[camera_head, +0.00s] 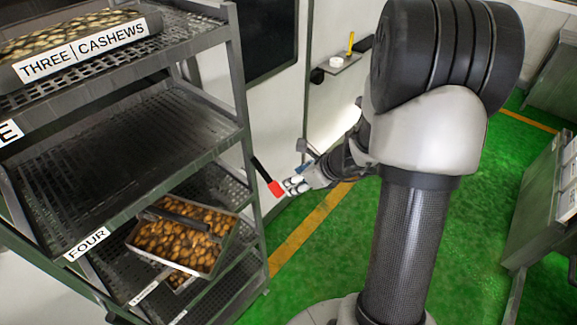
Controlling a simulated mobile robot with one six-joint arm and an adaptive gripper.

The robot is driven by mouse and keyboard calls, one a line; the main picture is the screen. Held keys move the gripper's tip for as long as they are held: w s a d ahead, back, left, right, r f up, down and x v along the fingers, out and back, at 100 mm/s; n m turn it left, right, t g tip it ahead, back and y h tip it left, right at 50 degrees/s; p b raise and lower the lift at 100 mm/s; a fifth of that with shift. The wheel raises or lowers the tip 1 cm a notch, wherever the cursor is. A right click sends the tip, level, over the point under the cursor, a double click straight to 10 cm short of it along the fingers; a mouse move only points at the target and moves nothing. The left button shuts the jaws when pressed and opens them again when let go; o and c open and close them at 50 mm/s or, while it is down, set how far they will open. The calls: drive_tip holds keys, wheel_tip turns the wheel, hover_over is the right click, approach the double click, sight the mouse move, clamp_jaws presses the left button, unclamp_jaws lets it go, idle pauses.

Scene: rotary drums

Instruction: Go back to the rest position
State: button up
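My gripper (294,187) is at the middle of the view, just right of the rack's front right post. A black bar with a red block (276,188) shows at its tip, between the gripper and the post. I cannot tell whether the gripper holds this piece or whether it touches the rack. The fingers are small and partly hidden, so their opening is unclear. My arm reaches out to the left from the black column, bent, with its upper links at the upper right.
A metal rack (243,95) fills the left side. Its upper tray is labelled THREE CASHEWS (80,50). Green floor (320,245) is open between rack and column.

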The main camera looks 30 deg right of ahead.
drive_tip(key=s+a+r+n+g+y+b, duration=0.1)
drive_tip(key=s+a+r+n+b, duration=0.25)
drive_tip(key=a+n, duration=0.45)
drive_tip(key=s+a+r+n+g+y+b, duration=0.1)
drive_tip(key=s+a+r+n+b, duration=0.1)
drive_tip(key=s+a+n+b, duration=0.45)
drive_tip(key=s+f+n+h+b, duration=0.3)
drive_tip(key=s+n+h+b, duration=0.2)
drive_tip(key=s+n, duration=0.7)
drive_tip(key=n+b, duration=0.1)
drive_tip(key=n, duration=0.4)
drive_tip(key=shift+s+a+f+g+b, duration=0.15)
drive_tip(key=shift+s+g+b, duration=0.15)
drive_tip(key=shift+s+b, duration=0.1)
drive_tip(key=shift+c, duration=0.2)
